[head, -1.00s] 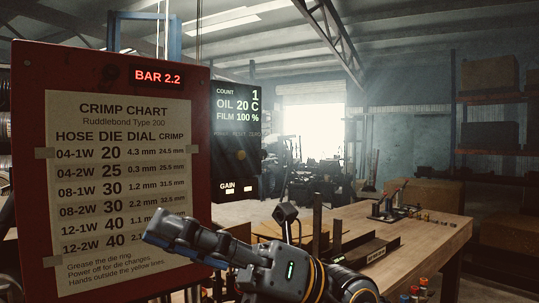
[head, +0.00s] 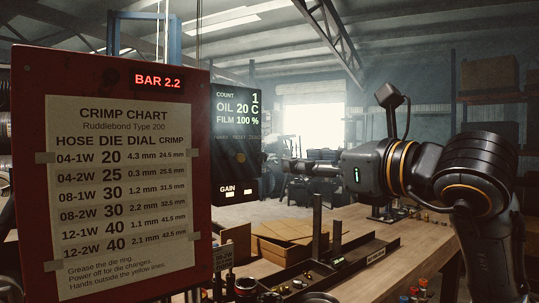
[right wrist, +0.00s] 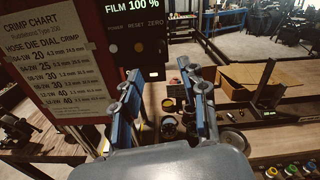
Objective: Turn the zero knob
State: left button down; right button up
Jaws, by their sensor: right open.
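The black control panel (head: 229,128) stands beside the crimp chart in the head view, with small labels under its readouts. The right wrist view shows the panel (right wrist: 121,55) at the upper left, with labels reading POWER, RESET and ZERO. I cannot clearly make out the zero knob; the area below the labels is dark. My right gripper (head: 287,166) is to the right of the panel in the head view, fingers pointing left. In the right wrist view the gripper (right wrist: 163,76) is open and empty, its blue fingers apart. My left gripper is not in view.
A red board with the crimp chart (head: 125,180) stands at the left. A wooden workbench (head: 415,240) carries a dark tray (head: 340,265), upright posts and cardboard (head: 290,230). Round fittings (right wrist: 168,105) show between the fingers. Coloured knobs or caps (right wrist: 292,168) line the bench's front.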

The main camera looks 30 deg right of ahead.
aim_at(263, 157)
jog(key=w, duration=0.3)
jog(key=w+p, duration=0.1)
jog(key=w, duration=0.2)
jog(key=w+p, duration=0.1)
jog(key=w, duration=0.2)
jog(key=shift+w+a, duration=0.35)
jog(key=shift+a, duration=0.05)
jog(key=shift+c, duration=0.5)
grip_shut()
